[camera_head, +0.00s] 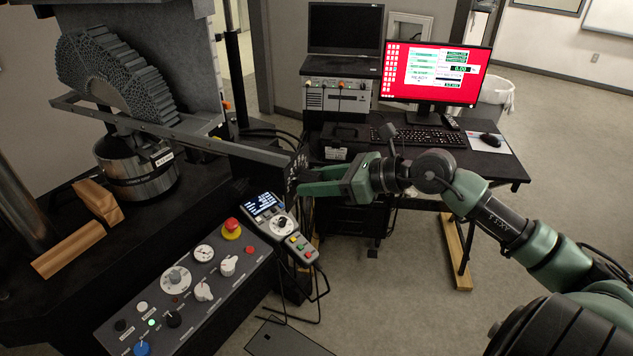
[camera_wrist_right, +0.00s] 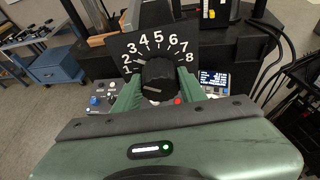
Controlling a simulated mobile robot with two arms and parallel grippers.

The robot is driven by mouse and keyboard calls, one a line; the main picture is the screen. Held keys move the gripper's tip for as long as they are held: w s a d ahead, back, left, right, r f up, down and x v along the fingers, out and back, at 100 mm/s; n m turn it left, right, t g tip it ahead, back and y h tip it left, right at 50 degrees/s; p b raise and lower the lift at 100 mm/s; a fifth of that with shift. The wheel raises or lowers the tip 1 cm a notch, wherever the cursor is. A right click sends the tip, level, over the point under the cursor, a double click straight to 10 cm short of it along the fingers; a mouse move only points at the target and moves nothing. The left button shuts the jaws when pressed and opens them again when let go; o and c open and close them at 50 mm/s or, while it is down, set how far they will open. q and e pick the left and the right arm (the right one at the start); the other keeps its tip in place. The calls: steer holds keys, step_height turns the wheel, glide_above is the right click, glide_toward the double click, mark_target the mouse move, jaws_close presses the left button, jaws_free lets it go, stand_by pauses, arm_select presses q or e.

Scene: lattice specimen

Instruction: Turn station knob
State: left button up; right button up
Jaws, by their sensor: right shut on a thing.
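The station knob (camera_wrist_right: 158,76) is black and sits at the centre of a black dial plate (camera_wrist_right: 185,26) with white numbers 1 to 8 in an arc, in the right wrist view. The green fingers of my right gripper (camera_wrist_right: 157,92) are on either side of the knob, shut on it. I cannot tell which number the knob points to. In the head view, my right gripper (camera_head: 318,181) reaches in from the right to the dark plate at the end of the grey beam; the knob is hidden there. My left gripper is not in view.
A control panel (camera_head: 213,262) with several knobs and a red stop button (camera_head: 232,226) lies below left of the gripper. A handheld pendant (camera_head: 281,222) stands beside it. A desk with a red-screened monitor (camera_head: 434,73) is behind. Floor is open at the right.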

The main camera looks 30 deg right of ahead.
steer(key=shift+d+m+g+y+b, duration=0.1)
steer(key=shift+m+g+y+b, duration=0.35)
steer(key=shift+m+y, duration=0.55)
jaws_close()
jaws_free()
steer(key=o, duration=1.4)
steer(key=shift+c, duration=0.2)
steer(key=b+v, duration=0.2)
steer(key=v, duration=0.5)
steer(key=shift+s+d+r, duration=0.2)
steer(key=shift+s, duration=0.1)
